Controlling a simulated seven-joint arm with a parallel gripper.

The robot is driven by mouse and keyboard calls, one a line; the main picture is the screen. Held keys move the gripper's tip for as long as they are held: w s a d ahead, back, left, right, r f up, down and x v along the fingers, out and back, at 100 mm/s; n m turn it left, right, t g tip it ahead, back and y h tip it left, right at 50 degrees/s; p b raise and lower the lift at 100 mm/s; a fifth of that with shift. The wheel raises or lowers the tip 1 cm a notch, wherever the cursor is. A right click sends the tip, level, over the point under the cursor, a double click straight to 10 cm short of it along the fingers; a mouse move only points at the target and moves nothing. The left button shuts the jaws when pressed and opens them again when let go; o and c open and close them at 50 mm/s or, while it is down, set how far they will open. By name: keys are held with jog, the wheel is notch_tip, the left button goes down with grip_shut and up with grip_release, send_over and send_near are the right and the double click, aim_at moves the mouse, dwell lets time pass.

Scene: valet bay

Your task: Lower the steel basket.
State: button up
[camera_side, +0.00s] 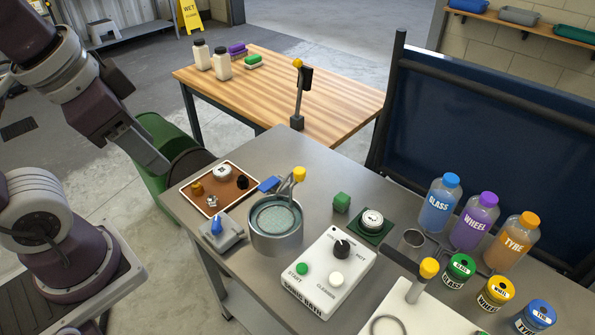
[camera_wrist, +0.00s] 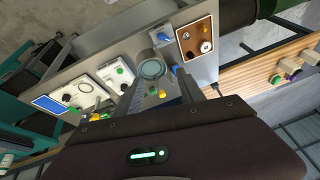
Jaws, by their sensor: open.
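A round steel vessel (camera_side: 276,238) stands on the grey bench, with a pale, mesh-like round surface (camera_side: 275,216) inside its rim. I cannot tell whether this surface is the steel basket. A bent metal handle with a yellow knob (camera_side: 299,174) rises at the vessel's back edge. The vessel also shows in the wrist view (camera_wrist: 152,70), beyond my fingers. My gripper (camera_side: 150,152) is open and empty, up and to the left of the vessel, clear of it. Its two fingers (camera_wrist: 158,95) show spread apart in the wrist view.
A white control box (camera_side: 325,272) with a dial and buttons stands right of the vessel. A brown tray (camera_side: 219,188) with small parts and a blue-knobbed switch (camera_side: 217,226) are to its left. Bottles (camera_side: 477,220) and lidded jars crowd the right. A wooden table (camera_side: 270,90) stands behind.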

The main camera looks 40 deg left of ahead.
jog(key=w+a+f+m+g+y, duration=0.2)
jog(key=w+f+m+y, duration=0.15)
jog(key=w+m, duration=0.25)
jog(key=m+t+y, duration=0.5)
jog(key=m+t, duration=0.2)
jog(key=m, duration=1.2)
send_near(300, 171)
jog(key=x, duration=0.9)
jog(key=shift+w+a+f, duration=0.15)
jog(key=shift+w+a, duration=0.05)
jog(key=shift+w+a+f, duration=0.15)
jog(key=shift+w+a, duration=0.1)
grip_shut()
